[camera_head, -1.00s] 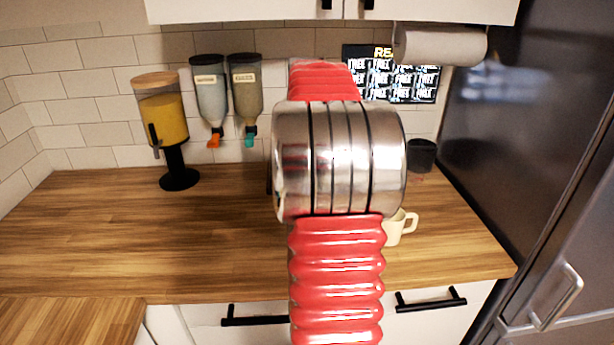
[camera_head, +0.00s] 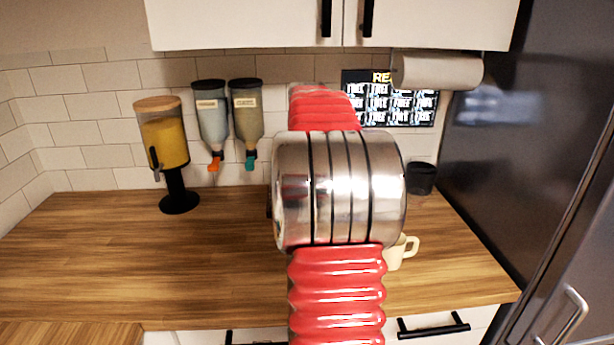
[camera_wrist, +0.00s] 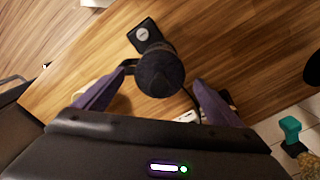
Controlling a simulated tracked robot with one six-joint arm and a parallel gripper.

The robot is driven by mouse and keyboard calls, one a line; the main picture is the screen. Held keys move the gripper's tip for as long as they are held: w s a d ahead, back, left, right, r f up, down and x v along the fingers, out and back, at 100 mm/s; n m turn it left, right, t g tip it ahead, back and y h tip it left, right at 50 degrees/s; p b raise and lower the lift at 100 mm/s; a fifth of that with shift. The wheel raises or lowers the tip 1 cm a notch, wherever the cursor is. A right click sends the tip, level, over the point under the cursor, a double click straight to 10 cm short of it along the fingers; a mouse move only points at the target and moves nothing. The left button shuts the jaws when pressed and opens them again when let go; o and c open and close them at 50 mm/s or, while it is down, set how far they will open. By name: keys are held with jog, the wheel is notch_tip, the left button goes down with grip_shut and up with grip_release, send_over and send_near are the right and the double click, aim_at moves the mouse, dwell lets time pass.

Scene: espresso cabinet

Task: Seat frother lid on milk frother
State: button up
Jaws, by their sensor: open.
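In the wrist view, a dark round-topped vessel that looks like the milk frother (camera_wrist: 160,74) stands on the wooden counter. It has a side handle and a black base (camera_wrist: 144,35) with a pale round button. I cannot tell whether its dark top is the frother lid; no separate lid can be made out. My gripper (camera_wrist: 158,80) is open, with its purple fingers apart on either side of the vessel in the picture. Contact or height above it cannot be judged. In the head view my arm hides the gripper and the counter behind it.
A cream mug (camera_head: 396,252) and a black cup (camera_head: 421,178) stand right of my arm. A yellow-filled dispenser (camera_head: 164,140) and two wall dispensers (camera_head: 229,115) are left. A dark fridge (camera_head: 530,130) bounds the right. The left counter (camera_head: 120,250) is clear.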

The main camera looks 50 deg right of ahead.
notch_tip(320, 180, up, 13)
dwell(0.6)
dwell(0.9)
jog(key=w+a+f+n+t+h, duration=0.2)
jog(key=a+n, duration=0.6)
jog(key=a, duration=1.5)
jog(key=s+a+f+n+t, duration=0.1)
jog(key=s+a+f+n, duration=0.2)
jog(key=a, duration=0.3)
jog(key=s+a+f+n+t+y, duration=0.1)
jog(key=s+a+f+n, duration=0.2)
jog(key=a+f, duration=0.3)
jog(key=s+a+f+n+t+y, duration=0.1)
jog(key=s+a+f+n, duration=0.2)
jog(key=a, duration=0.4)
notch_tip(320, 180, down, 2)
jog(key=shift+f+n+t, duration=0.1)
jog(key=shift+n+t, duration=0.2)
jog(key=shift+n, duration=0.3)
